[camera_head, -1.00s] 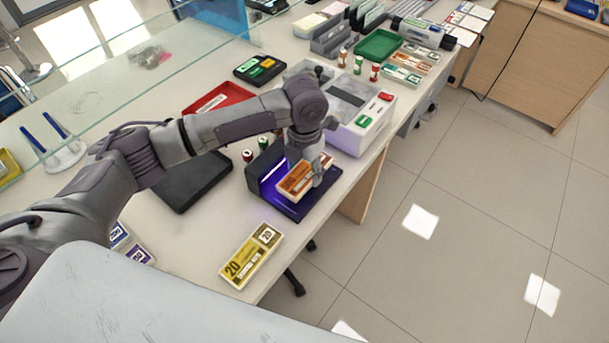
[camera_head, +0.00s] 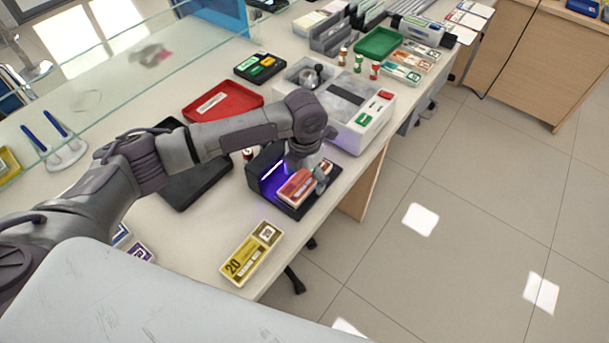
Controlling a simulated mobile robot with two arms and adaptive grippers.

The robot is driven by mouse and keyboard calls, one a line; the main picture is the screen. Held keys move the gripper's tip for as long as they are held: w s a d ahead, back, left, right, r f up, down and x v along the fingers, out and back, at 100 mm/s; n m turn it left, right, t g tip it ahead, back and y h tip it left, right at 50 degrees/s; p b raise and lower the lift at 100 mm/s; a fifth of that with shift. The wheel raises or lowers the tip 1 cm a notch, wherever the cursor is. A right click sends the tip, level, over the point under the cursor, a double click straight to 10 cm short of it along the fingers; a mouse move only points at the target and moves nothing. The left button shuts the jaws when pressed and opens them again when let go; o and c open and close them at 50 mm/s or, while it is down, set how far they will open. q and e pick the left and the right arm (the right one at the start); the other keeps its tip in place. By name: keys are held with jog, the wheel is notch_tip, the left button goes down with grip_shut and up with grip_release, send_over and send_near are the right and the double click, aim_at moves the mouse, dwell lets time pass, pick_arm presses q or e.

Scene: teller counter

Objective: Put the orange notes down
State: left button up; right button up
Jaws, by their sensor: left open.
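The orange notes (camera_head: 297,187), a banded bundle that looks reddish now, lie on the base of the dark UV checker (camera_head: 293,207), beside its violet light. My left gripper (camera_head: 319,176) is open at the far right end of the bundle, low over the checker, with its fingers close around that end. My arm hides part of the checker's back. My right gripper is not in view.
A yellow 20 bundle (camera_head: 250,254) lies near the front counter edge. A black pad (camera_head: 194,184) and a red tray (camera_head: 222,101) are to the left. A white counting machine (camera_head: 368,126) stands behind the checker. A glass screen runs along the left.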

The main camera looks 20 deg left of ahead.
aim_at(305, 179)
pick_arm(q)
notch_tip(305, 179, up, 12)
jog(key=shift+r+b, duration=0.15)
jog(key=shift+b, duration=0.3)
jog(key=shift+d, duration=0.1)
dwell(0.4)
